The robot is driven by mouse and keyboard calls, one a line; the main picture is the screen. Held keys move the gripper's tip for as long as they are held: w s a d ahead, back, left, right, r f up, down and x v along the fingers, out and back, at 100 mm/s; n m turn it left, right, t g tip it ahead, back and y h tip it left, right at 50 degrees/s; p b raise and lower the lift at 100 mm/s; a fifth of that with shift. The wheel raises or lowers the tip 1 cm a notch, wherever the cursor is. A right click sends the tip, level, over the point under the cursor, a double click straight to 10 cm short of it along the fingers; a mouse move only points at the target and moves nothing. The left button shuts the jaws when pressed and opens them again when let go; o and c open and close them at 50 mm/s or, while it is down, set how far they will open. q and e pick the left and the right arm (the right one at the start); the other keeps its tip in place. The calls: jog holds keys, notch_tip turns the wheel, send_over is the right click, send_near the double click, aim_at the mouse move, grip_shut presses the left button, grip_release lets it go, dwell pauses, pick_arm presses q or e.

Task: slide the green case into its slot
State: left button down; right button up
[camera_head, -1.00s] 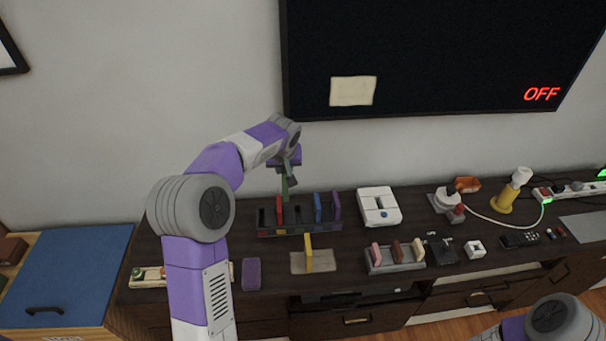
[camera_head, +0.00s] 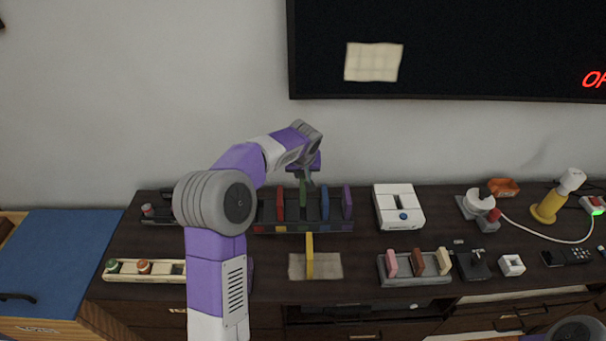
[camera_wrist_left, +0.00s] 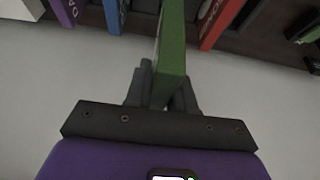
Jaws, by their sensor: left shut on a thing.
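The green case (camera_head: 303,193) stands upright between the red case (camera_head: 281,204) and the blue case (camera_head: 325,204), at the slotted rack (camera_head: 300,228). My left gripper (camera_head: 306,181) is shut on its upper end from above. The left wrist view also shows the green case (camera_wrist_left: 172,50) between the fingers (camera_wrist_left: 162,88), with the red case (camera_wrist_left: 218,22) and the blue case (camera_wrist_left: 113,14) on either side and apart from it. Its lower end looks a little higher than its neighbours'; I cannot tell how deep it sits. My right gripper is out of view.
A purple case (camera_head: 347,202) stands at the rack's right end. A white console (camera_head: 399,207) is to the right, and a grey holder (camera_head: 415,278) with several small cases is nearer. The wall is close behind.

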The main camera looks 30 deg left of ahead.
aim_at(303, 190)
pick_arm(q)
jog(key=shift+s, duration=0.1)
jog(key=shift+f+b, duration=2.35)
jog(key=shift+f, duration=0.55)
jog(key=shift+d+f+b, duration=0.1)
jog(key=shift+f+b, duration=2.05)
jog(key=shift+f, duration=0.6)
jog(key=c, duration=0.9)
grip_release()
jog(key=p+v, duration=0.2)
jog(key=v, duration=0.5)
jog(key=shift+s+d+r, duration=0.1)
jog(key=shift+r, duration=0.15)
